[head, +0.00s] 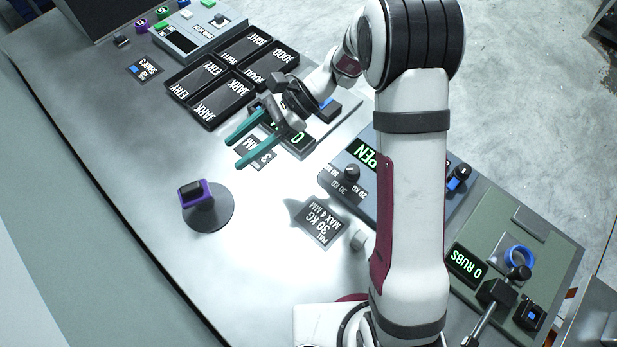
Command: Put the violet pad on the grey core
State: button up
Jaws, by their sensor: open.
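A violet block with a dark top (196,193) sits over a round dark grey disc (218,218) on the table, left of centre; it looks like the violet pad. I cannot tell if the disc is the grey core. A small light grey cylinder (359,239) stands near the middle right, which may also be the core. My gripper (234,154) has two teal fingers, spread apart with nothing between them. It is above the table, up and to the right of the violet block, and apart from it.
Several black labelled trays (222,98) lie behind my gripper. A grey box with a green display (360,152) and a green-grey rub counter (465,265) stand to the right. Small coloured pieces (141,26) lie at the far left. The table's left front is clear.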

jog(key=s+d+r+n+t+h, duration=0.2)
jog(key=s+d+r+n+h, duration=0.1)
jog(key=s+d, duration=0.5)
jog(key=s+d+r+n+t+h, duration=0.2)
jog(key=s+d+h, duration=0.4)
jog(key=s+d, duration=0.3)
jog(key=s+r+n, duration=0.1)
jog(key=s+n, duration=0.1)
jog(key=s, duration=0.1)
jog(key=shift+s+r+n+t, duration=0.15)
jog(key=shift+s+n+t, duration=0.05)
jog(key=shift+n+t, duration=0.1)
